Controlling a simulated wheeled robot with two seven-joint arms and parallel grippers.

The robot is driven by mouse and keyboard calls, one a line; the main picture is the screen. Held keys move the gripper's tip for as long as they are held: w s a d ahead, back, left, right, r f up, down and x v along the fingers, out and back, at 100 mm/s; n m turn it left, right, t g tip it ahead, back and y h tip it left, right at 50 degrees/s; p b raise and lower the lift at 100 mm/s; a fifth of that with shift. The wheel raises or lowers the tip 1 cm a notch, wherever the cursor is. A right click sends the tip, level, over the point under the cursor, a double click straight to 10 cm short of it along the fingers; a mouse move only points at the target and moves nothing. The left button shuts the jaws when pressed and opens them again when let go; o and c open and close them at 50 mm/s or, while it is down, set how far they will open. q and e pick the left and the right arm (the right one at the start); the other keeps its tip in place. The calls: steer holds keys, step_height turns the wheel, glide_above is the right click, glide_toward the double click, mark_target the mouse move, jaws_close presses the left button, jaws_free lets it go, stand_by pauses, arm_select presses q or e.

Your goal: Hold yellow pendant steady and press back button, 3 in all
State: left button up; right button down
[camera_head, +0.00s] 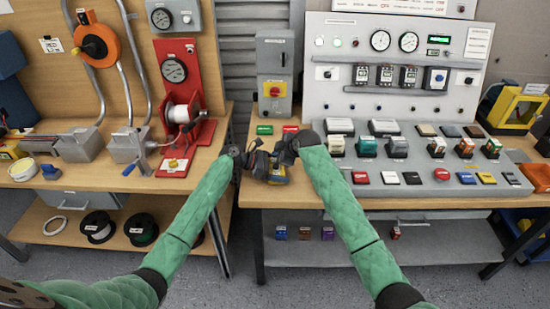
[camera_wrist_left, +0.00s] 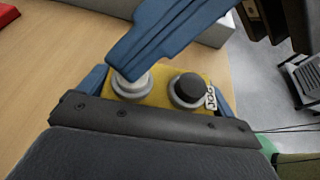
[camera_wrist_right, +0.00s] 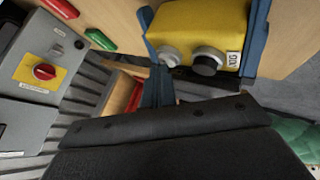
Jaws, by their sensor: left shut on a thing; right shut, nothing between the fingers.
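The yellow pendant (camera_head: 277,175) is at the front left edge of the right workbench. In the left wrist view the pendant (camera_wrist_left: 160,103) shows a white button (camera_wrist_left: 131,85), a black button (camera_wrist_left: 188,88) and a JOG label. My left gripper (camera_head: 266,171) is shut on the pendant, one blue finger on each side, as the right wrist view shows on its yellow body (camera_wrist_right: 200,28). My right gripper (camera_wrist_right: 159,72) is shut and empty. Its blue fingertips are at the white button and seem to touch it; the exact contact is partly hidden.
A grey box with a red knob (camera_head: 274,91) stands behind the grippers. Green (camera_head: 265,130) and red (camera_head: 290,129) blocks lie before it. Rows of switches and buttons (camera_head: 400,150) fill the bench to the right. A gap separates the two benches.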

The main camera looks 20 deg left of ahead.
steer(key=shift+r, duration=3.3)
steer(key=shift+r, duration=0.1)
stand_by(0.6)
step_height(320, 180, up, 4)
steer(key=shift+f, duration=0.2)
stand_by(0.5)
